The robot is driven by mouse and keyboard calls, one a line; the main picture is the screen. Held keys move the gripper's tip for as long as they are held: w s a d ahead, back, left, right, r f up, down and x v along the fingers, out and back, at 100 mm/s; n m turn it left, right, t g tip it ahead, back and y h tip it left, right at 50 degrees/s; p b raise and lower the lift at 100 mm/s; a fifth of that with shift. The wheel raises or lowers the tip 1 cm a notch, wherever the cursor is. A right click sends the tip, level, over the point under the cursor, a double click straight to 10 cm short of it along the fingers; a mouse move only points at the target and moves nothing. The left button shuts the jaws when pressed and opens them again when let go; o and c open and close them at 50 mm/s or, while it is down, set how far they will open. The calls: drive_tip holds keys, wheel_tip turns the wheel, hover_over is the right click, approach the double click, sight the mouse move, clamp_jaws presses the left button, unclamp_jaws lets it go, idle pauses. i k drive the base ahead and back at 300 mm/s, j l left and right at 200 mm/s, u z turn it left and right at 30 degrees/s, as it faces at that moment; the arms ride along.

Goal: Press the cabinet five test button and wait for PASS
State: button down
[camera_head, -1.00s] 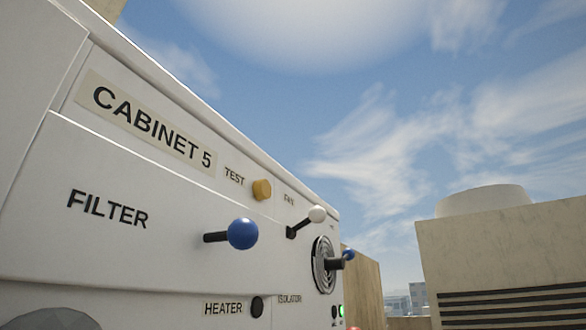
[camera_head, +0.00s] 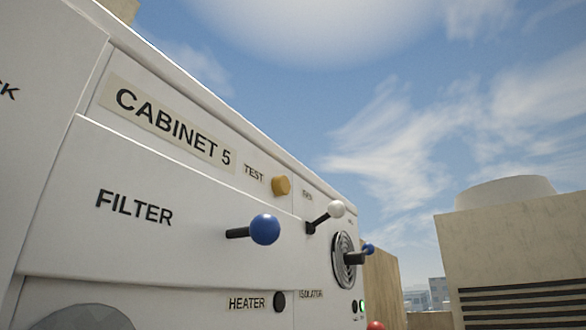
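The white cabinet (camera_head: 70,240) fills the left side of the head view, with a "CABINET 5" label (camera_head: 170,124) on its upper panel. The yellow-orange test button (camera_head: 281,185) sticks out of that panel, right of the word "TEST" (camera_head: 254,173). A small green indicator (camera_head: 362,306) shows at the lower right of the cabinet, too small to read. No PASS wording is legible. My gripper is not in view.
A blue-knobbed handle (camera_head: 264,229) juts from the filter panel below the button. A white-knobbed lever (camera_head: 336,209), a round grille (camera_head: 343,260), a smaller blue knob (camera_head: 369,249) and a dark heater knob (camera_head: 279,301) are nearby. A beige condenser (camera_head: 510,230) stands at right.

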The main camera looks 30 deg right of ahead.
sight(280, 184)
drive_tip(key=k+j+u, duration=0.1)
drive_tip(key=k+u, duration=0.15)
drive_tip(key=u, duration=0.15)
drive_tip(key=k+j+u, duration=0.15)
drive_tip(key=u, duration=0.3)
drive_tip(key=k+j, duration=0.05)
drive_tip(key=k, duration=0.05)
